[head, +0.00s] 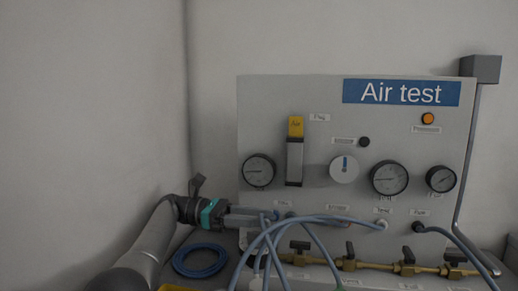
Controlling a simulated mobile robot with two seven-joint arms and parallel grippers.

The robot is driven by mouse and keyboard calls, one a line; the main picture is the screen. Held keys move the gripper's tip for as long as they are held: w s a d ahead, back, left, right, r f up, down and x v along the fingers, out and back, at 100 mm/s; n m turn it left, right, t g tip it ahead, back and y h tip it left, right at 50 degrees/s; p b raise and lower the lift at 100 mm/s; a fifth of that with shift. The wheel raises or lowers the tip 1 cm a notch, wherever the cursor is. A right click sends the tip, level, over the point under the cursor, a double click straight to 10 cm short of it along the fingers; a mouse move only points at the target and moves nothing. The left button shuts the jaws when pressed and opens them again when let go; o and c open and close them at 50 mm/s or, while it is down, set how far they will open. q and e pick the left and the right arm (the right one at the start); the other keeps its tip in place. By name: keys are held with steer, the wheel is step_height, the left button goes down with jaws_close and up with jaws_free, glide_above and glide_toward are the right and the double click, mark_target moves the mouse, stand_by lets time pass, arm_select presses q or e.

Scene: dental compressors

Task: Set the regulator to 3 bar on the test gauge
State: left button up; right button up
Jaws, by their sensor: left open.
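The grey "Air test" panel (290,90) stands ahead. A white round knob (344,169) with a blue pointer mark facing up sits mid-panel; its label is too small to read, so I cannot be sure it is the regulator. The largest dial gauge (388,178) is to its right, with its needle toward the left; its scale is unreadable. Smaller gauges sit at the far right (440,179) and at the left (258,171). My left gripper (276,216) is open near the panel's lower left, below and left of the white knob. My right gripper is out of view.
Blue-grey hoses (318,219) loop across the panel's lower part, close to my left gripper. A brass valve row (350,265) runs along the bottom. A coiled blue hose (200,260) lies at left. A yellow-topped flow tube (295,150) and orange lamp (428,119) are higher up.

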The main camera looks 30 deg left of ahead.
mark_target(259, 232)
arm_select(q)
steer(key=shift+r, duration=0.6)
step_height(259, 232, up, 14)
steer(key=p, duration=0.5)
steer(key=shift+f, duration=0.25)
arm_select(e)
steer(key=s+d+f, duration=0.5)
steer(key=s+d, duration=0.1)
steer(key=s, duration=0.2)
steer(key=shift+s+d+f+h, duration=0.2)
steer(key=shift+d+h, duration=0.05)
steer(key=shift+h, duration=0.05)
